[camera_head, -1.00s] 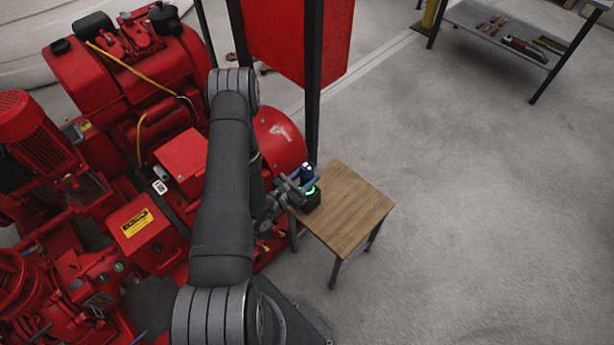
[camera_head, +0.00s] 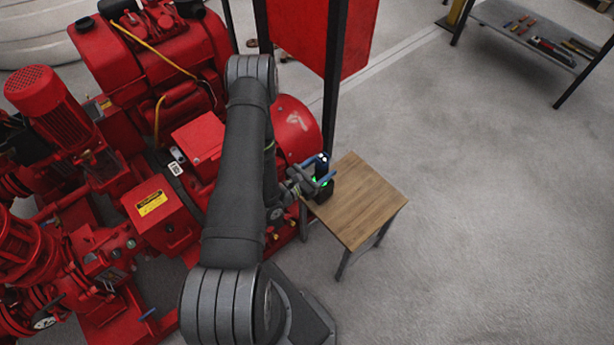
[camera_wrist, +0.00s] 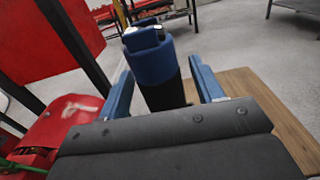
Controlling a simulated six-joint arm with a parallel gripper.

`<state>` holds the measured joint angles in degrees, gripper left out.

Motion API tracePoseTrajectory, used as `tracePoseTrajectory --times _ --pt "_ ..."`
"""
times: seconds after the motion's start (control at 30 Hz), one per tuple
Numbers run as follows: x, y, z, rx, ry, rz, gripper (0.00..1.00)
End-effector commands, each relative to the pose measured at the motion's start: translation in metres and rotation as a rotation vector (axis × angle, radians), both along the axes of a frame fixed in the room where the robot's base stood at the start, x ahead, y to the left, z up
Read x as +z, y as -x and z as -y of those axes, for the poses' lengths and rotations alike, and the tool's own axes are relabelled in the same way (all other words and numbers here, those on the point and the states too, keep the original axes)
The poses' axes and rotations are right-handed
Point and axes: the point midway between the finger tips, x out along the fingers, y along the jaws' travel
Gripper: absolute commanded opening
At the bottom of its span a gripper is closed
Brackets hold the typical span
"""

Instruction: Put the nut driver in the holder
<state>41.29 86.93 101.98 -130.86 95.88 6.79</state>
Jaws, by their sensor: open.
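The nut driver (camera_wrist: 153,57), with a blue top and a dark lower body, stands roughly upright between my fingers in the wrist view. In the head view its dark blue top (camera_head: 321,160) shows just above the black holder (camera_head: 327,191). The holder sits at the near-left corner of the small wooden table, with a green glow at its top. My gripper (camera_head: 314,183) is open, one blue finger on each side of the driver; gaps show on both sides in the wrist view (camera_wrist: 165,90). The driver's lower end is hidden, so its seating cannot be told.
The wooden table top (camera_head: 358,208) is otherwise bare. The red pumpset (camera_head: 150,130) fills the left, close beside my arm. A red panel (camera_head: 325,30) on dark posts stands behind the table. A shelf with tools (camera_head: 540,35) is far right; open floor lies between.

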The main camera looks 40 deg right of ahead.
Motion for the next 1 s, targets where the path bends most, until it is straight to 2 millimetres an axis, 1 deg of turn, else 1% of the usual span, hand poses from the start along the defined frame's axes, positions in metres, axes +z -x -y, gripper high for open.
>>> tracePoseTrajectory --times 0.3,0.5,0.6,0.8,1.0 --pt "-0.001 -0.001 -0.054 0.007 -0.002 -0.003 0.61" --pt "0.0 -0.001 -0.085 0.006 -0.001 -0.003 0.61" --pt "-0.001 -0.002 -0.097 0.006 -0.001 -0.002 0.61" --pt "-0.001 -0.001 -0.112 0.003 -0.001 -0.001 0.61" --pt "0.0 0.0 -0.116 0.001 0.0 -0.001 0.61"
